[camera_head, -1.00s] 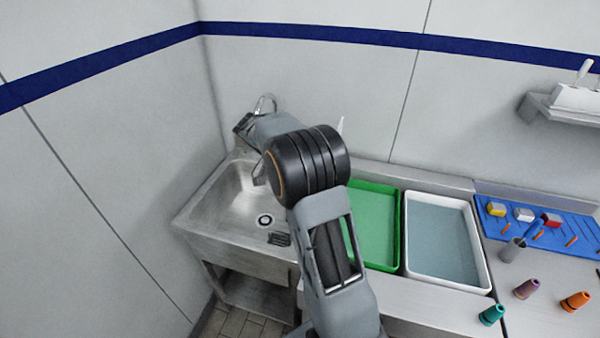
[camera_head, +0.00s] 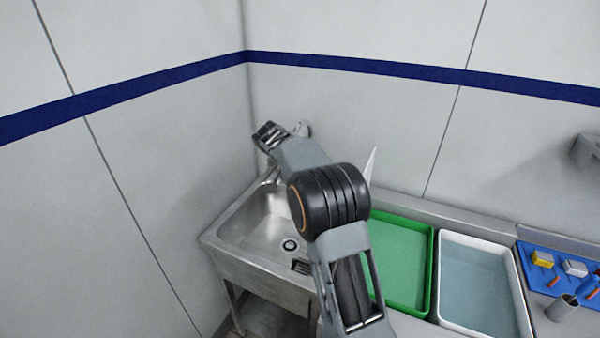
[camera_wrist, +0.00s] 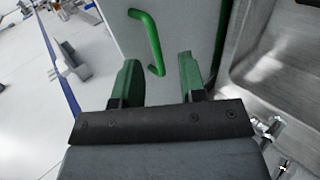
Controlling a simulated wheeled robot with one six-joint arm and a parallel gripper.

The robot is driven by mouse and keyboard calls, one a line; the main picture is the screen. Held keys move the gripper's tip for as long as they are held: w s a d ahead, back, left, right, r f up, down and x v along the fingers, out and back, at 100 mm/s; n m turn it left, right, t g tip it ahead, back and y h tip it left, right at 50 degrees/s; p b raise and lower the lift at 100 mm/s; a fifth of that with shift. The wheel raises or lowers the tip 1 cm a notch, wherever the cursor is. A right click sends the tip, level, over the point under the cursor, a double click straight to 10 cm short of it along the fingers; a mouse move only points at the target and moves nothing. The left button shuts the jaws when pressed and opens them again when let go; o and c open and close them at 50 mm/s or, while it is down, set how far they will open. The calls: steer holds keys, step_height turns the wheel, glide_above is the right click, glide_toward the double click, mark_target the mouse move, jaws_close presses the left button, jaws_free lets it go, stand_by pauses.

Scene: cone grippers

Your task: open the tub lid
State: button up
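The green tub (camera_head: 431,275) sits in the counter right of the sink, with green showing inside it. A pale pointed sheet (camera_head: 371,166) stands up behind my arm, probably part of the lid; my arm hides the rest. In the wrist view a pale panel with a green edge, apparently the lid (camera_wrist: 190,28), fills the upper middle.
A steel sink (camera_head: 262,225) lies left of the tub, below my arm. A white tub (camera_head: 440,290) adjoins on the right. A blue mat (camera_head: 540,283) with small parts and a grey cup (camera_head: 562,308) are further right. Walls stand close behind and left.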

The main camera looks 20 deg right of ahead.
steer(key=p+v, duration=0.5)
steer(key=v, duration=0.2)
steer(key=shift+w, duration=0.2)
steer(key=shift+s, duration=0.1)
stand_by(0.3)
